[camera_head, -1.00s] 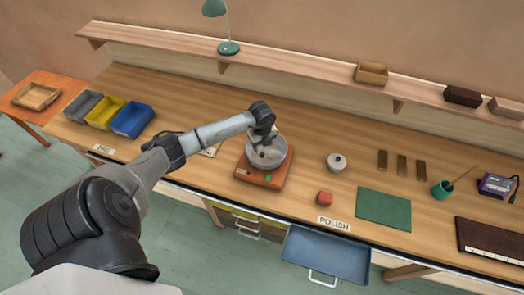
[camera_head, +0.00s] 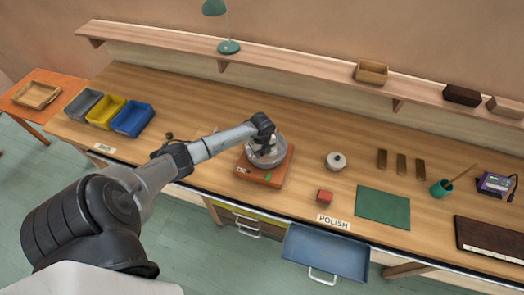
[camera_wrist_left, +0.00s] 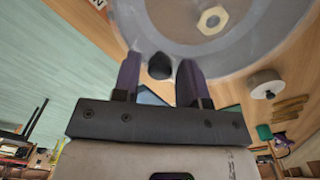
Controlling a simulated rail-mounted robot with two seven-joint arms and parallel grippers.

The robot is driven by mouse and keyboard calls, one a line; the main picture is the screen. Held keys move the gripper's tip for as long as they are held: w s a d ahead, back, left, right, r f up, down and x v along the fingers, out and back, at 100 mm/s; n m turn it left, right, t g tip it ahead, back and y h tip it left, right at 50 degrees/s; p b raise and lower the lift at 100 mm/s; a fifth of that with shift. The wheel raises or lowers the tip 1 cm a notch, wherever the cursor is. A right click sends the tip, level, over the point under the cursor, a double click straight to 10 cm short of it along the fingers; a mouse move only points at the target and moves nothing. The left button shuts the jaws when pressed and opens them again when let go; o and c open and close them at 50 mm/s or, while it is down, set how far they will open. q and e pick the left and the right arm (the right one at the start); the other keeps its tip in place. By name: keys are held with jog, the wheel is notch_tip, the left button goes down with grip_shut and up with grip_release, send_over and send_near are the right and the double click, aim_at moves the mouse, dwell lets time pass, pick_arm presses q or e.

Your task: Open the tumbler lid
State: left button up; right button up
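The tumbler is a reddish-brown base (camera_head: 262,179) with a round grey drum (camera_head: 270,161) on top. My left gripper (camera_head: 265,140) is over the drum and hides part of it. In the left wrist view, a grey disc-shaped top (camera_wrist_left: 180,35) with a brass hex nut (camera_wrist_left: 212,20) fills the upper part. A dark knob (camera_wrist_left: 159,67) at its near edge appears between the two fingers, with gaps visible on both sides. The left gripper is open. Whether the lid is seated cannot be told from these views. My right gripper is not in view.
A green mat (camera_head: 383,207) lies farther right. Grey, yellow and blue bins (camera_head: 132,119) are at left. A blue drawer (camera_head: 327,254) stands open below the bench front.

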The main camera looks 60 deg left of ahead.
pick_arm(q)
grip_shut()
jog(key=shift+r, duration=0.1)
